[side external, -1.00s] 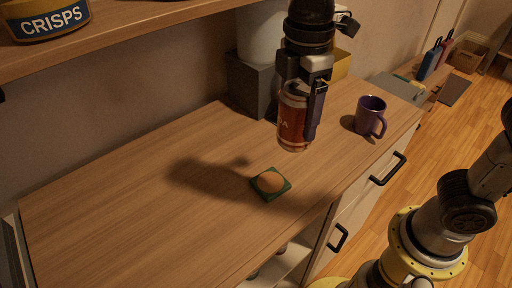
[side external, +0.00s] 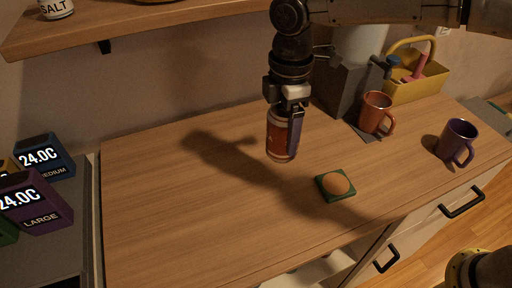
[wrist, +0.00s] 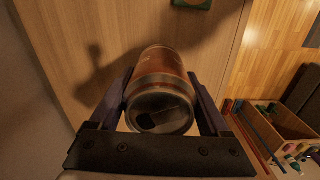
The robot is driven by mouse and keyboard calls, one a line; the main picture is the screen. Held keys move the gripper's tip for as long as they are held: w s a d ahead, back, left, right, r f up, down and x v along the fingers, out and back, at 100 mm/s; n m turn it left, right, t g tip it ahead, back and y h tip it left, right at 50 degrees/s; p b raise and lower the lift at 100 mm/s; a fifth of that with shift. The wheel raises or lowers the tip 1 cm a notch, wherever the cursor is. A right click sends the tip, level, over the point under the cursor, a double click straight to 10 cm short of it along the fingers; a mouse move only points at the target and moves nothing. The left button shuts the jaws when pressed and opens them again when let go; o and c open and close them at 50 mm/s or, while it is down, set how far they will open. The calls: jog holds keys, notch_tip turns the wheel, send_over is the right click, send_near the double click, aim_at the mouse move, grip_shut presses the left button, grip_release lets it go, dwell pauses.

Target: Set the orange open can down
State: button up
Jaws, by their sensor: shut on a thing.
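The orange open can (side external: 277,137) is upright in my gripper (side external: 287,122) in the side external view. My gripper is shut on it, with a finger on each side. The can appears to hang above the wooden counter (side external: 190,215), with a shadow to its left; the exact gap is hard to judge. In the wrist view the can (wrist: 162,85) shows its top with a dark opening towards the camera, between the two fingers (wrist: 162,105).
A green coaster with a round tan centre (side external: 336,185) lies to the right of the can. An orange mug (side external: 374,112), a purple mug (side external: 456,140), a grey block (side external: 340,88) and a yellow caddy (side external: 418,82) stand further right. The counter's left part is clear.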

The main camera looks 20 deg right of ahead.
jog(key=shift+w+a+f, duration=0.7)
jog(key=shift+w+f, duration=0.3)
jog(key=shift+f, duration=0.65)
jog(key=shift+w+a+f, duration=0.7)
jog(key=shift+w+f, duration=0.35)
jog(key=shift+f, duration=0.65)
jog(key=shift+w+a+f, duration=0.7)
jog(key=shift+w+f, duration=0.3)
jog(key=shift+f, duration=0.65)
jog(key=shift+f, duration=0.15)
jog(key=o, duration=1.1)
jog(key=shift+o, duration=0.2)
notch_tip(320, 180, up, 12)
